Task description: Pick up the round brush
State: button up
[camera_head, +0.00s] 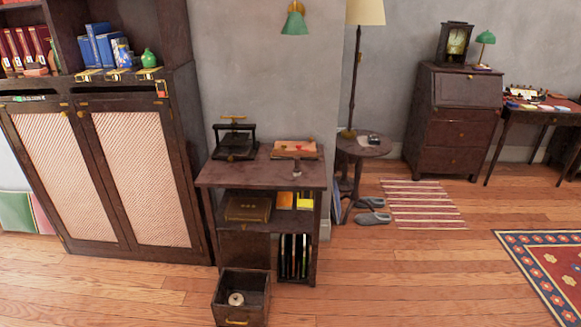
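I cannot make out a round brush for certain. A small round pale object (236,299) lies in the open dark wooden drawer (257,310) low in front of the small dark table; it is too small to identify. A small dark object with a pale part (297,171) stands near the front right of the tabletop, also too small to identify. My gripper is not in view.
The dark table (258,178) holds a black press (234,140) and a board with papers (295,149). A tall cabinet (125,165) stands left. A round lamp table (362,147) and slippers (373,217) are right. Wooden floor (400,275) is open in front.

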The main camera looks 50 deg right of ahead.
aim_at(297, 169)
jog(key=i, duration=0.95)
jog(key=z, duration=0.05)
